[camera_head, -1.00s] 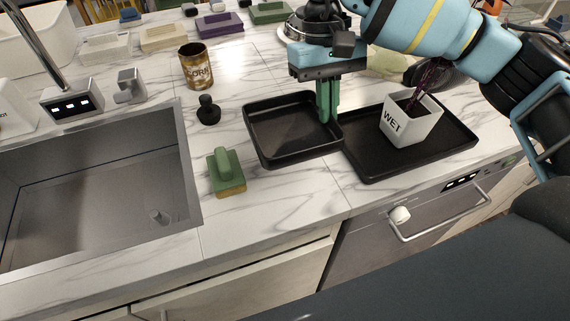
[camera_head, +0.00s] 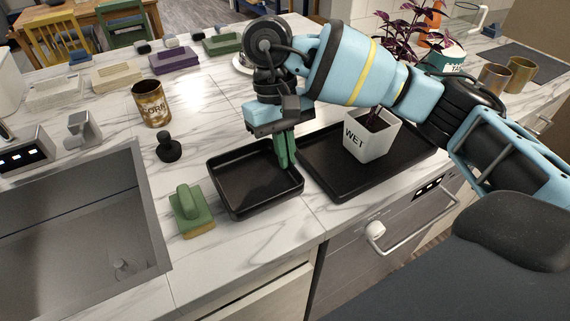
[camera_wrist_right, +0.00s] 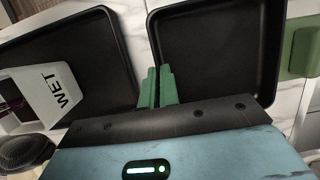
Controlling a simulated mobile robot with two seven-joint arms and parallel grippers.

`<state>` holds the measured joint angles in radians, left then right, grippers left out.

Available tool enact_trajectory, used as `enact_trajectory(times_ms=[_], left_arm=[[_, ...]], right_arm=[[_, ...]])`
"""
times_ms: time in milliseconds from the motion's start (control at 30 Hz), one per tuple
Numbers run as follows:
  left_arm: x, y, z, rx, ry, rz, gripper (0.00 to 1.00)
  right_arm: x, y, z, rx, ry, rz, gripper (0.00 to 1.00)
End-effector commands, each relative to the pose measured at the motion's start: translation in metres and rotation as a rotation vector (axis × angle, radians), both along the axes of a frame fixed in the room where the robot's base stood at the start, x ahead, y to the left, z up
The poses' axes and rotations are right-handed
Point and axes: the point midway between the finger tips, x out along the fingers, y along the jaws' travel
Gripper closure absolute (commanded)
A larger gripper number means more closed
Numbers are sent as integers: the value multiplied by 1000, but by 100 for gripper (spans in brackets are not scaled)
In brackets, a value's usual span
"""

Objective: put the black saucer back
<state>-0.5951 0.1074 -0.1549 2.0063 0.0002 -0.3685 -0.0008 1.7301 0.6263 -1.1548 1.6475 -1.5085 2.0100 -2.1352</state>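The black saucer (camera_head: 228,187) is a square, shallow dish with raised walls. It is empty and sits on the marble counter between the green-handled sponge and a wider black tray. In the right wrist view the saucer (camera_wrist_right: 215,50) is right of centre. My right gripper (camera_head: 286,166) points down at the saucer's right wall. Its green fingers (camera_wrist_right: 158,88) are close together, one on each side of the rim, with the wall pinched between them. The fingers hide a bit of that wall. My left gripper is out of view.
The wide black tray (camera_head: 330,180) lies just right of the saucer, holding a white pot marked WET (camera_head: 366,142) with a purple plant. Left are the green sponge (camera_head: 190,208), a black stopper (camera_head: 168,147), a CORK can (camera_head: 152,104) and the sink (camera_head: 150,200).

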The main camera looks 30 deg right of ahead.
Motion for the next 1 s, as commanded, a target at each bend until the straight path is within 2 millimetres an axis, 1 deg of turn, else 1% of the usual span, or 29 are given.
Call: enact_trajectory(times_ms=[33,233,300,500,667,700,833,1000], left_arm=[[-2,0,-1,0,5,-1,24],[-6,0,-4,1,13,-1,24],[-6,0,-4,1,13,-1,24],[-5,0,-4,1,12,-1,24],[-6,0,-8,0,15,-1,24],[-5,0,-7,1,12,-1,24],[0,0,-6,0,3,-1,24],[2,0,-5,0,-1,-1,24]], right_arm=[[-1,0,-7,1,5,1,100],[-1,1,-33,1,5,2,100],[-1,0,-35,1,3,1,100],[0,0,-34,1,1,1,100],[-1,0,-40,1,4,1,100],[-1,0,-39,0,3,0,93],[0,0,-38,0,2,0,76],[0,0,-38,0,2,0,75]])
